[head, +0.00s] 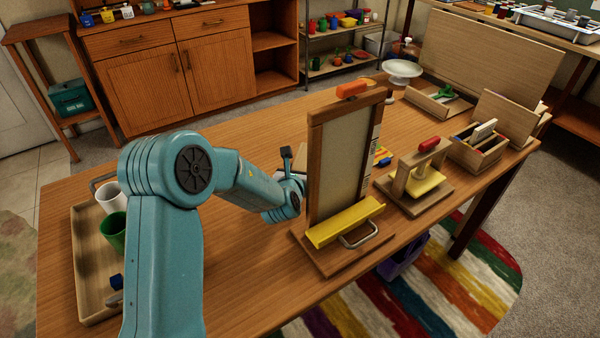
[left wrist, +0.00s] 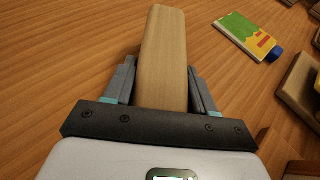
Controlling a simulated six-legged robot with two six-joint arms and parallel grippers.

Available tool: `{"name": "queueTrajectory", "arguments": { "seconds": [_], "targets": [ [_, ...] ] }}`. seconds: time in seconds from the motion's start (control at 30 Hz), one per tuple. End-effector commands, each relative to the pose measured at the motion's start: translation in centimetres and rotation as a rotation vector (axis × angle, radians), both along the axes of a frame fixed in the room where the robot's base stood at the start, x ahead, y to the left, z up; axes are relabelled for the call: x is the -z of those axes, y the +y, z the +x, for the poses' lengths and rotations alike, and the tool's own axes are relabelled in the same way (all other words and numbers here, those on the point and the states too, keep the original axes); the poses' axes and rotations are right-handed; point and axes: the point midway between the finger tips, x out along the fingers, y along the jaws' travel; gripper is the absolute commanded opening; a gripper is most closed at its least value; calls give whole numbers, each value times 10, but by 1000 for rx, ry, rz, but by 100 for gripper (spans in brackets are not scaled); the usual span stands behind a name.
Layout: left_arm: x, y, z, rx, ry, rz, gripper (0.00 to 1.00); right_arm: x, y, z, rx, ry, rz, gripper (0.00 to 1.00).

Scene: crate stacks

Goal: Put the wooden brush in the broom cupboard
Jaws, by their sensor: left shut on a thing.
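My left gripper (left wrist: 161,75) is shut on a long, pale wooden piece (left wrist: 163,45), which looks like the wooden brush. The piece points away between the two fingers, above the table; no bristles show. My right gripper is not in view.
A wooden stand with a yellow block (head: 425,180) and open wooden boxes (head: 478,155) stand to the right. A tray (head: 90,270) with cups lies at left. A green-yellow packet (left wrist: 248,35) lies beyond the gripper. The table's middle left (head: 240,260) is clear.

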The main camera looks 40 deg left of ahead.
Motion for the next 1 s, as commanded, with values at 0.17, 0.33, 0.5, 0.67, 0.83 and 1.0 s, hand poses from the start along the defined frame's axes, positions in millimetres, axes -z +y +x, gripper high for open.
{"name": "queueTrajectory", "arguments": {
  "seconds": [0.17,0.33,0.5,0.67,0.83,1.0],
  "targets": [
    [-1,0,0,0,-1,0,22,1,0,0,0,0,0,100],
    [1,0,0,0,0,0,72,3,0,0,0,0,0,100],
    [1,0,0,0,0,0,81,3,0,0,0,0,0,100],
    [-1,0,0,0,0,0,81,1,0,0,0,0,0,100],
    [-9,-6,-15,1,-1,0,81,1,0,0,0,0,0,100],
    [-21,-18,-43,1,0,0,81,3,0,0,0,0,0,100]
  ]
}}
